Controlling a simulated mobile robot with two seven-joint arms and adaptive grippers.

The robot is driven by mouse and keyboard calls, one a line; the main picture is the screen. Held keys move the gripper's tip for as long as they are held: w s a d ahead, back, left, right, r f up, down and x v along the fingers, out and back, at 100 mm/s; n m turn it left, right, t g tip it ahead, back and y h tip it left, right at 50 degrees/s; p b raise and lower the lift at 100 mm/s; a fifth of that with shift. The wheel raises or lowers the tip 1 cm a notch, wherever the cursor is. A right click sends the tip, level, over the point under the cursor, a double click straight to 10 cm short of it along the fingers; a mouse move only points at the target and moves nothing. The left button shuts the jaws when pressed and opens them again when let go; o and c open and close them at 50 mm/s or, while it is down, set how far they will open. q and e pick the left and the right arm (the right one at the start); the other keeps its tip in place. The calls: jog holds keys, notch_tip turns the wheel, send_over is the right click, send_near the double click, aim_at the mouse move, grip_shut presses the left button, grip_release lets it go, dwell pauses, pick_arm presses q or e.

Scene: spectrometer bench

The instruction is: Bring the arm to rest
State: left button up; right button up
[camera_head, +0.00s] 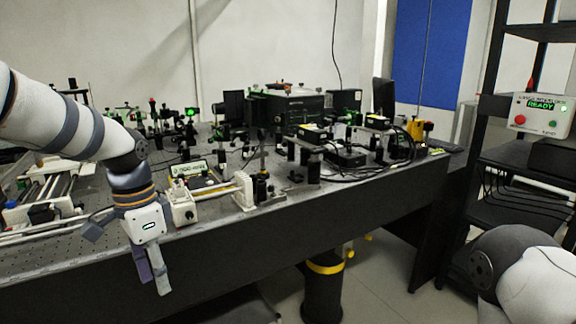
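My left arm comes in from the left. Its gripper (153,284) hangs downward in front of the bench's near edge, with the fingers below the level of the bench top. The two fingers show close together, one partly behind the other, so their opening is unclear. I see nothing held between them. Part of my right arm (535,280) shows at the lower right corner. Its gripper is out of the picture.
The optical bench (340,195) carries many mounts, posts and cables. A white block device (181,208) stands near its edge beside my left wrist. A black rack (520,160) at right holds a control box (541,115) reading READY. Open floor (385,275) lies between bench and rack.

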pick_arm(q)
jog(key=s+d+f+n+h, duration=0.1)
jog(key=s+d+f+n, duration=0.1)
jog(key=s+f, duration=0.7)
jog(key=s+d+f+n, duration=0.15)
jog(key=s+f, duration=0.35)
jog(key=f, duration=0.8)
jog(key=s+a+f+n, duration=0.1)
jog(key=s+f+n, duration=0.1)
jog(key=s, duration=0.9)
jog(key=s+a+f+n+g+y, duration=0.1)
jog(key=s+a+f+n, duration=0.1)
jog(key=s, duration=1)
jog(key=shift+f+n, duration=0.65)
jog(key=shift+n, duration=0.3)
jog(key=shift+s, duration=0.1)
